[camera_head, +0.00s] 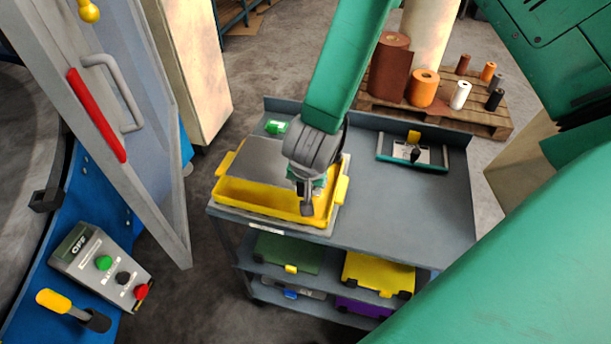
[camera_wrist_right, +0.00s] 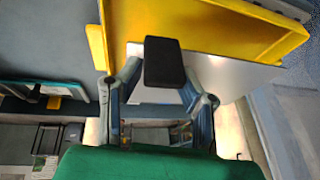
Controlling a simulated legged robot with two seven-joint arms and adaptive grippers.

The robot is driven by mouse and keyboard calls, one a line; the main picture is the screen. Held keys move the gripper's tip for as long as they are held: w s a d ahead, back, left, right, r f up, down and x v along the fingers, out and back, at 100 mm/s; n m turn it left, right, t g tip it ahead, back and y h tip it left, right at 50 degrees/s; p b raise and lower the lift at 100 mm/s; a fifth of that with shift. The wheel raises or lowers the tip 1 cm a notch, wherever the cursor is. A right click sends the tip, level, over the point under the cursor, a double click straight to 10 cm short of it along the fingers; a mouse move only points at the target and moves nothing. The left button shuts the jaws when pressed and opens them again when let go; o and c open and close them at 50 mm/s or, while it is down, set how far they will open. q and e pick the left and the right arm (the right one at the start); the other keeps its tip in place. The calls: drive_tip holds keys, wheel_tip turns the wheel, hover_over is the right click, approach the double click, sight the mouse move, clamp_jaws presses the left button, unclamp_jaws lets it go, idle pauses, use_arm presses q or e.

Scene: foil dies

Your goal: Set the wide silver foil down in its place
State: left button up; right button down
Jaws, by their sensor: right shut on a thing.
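The wide silver foil (camera_head: 262,158) is a flat grey sheet over the back part of a yellow tray (camera_head: 262,199) on the cart. Yellow shows uncovered in front of it. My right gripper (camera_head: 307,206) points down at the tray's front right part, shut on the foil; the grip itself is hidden. In the right wrist view the fingers (camera_wrist_right: 165,78) stand against the pale foil (camera_wrist_right: 220,76), with the yellow tray (camera_wrist_right: 225,25) beyond. Whether the foil touches the tray cannot be told. My left gripper is not in view.
The grey cart top (camera_head: 395,205) is clear to the right, with a small teal-edged holder (camera_head: 412,166) at the back. A green item (camera_head: 276,127) lies behind the tray. Coloured plates fill the lower shelves. A control box (camera_head: 100,262) stands at left.

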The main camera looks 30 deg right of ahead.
drive_tip(key=shift+f+b, duration=1.35)
drive_tip(key=shift+f, duration=1.4)
drive_tip(key=shift+f+b, duration=0.3)
drive_tip(key=shift+f, duration=0.2)
drive_tip(key=c, duration=1)
unclamp_jaws()
drive_tip(key=shift+r, duration=0.3)
drive_tip(key=v, duration=1.1)
drive_tip(key=shift+s+a+r, duration=0.1)
drive_tip(key=shift+s, duration=0.1)
drive_tip(key=shift+s, duration=0.1)
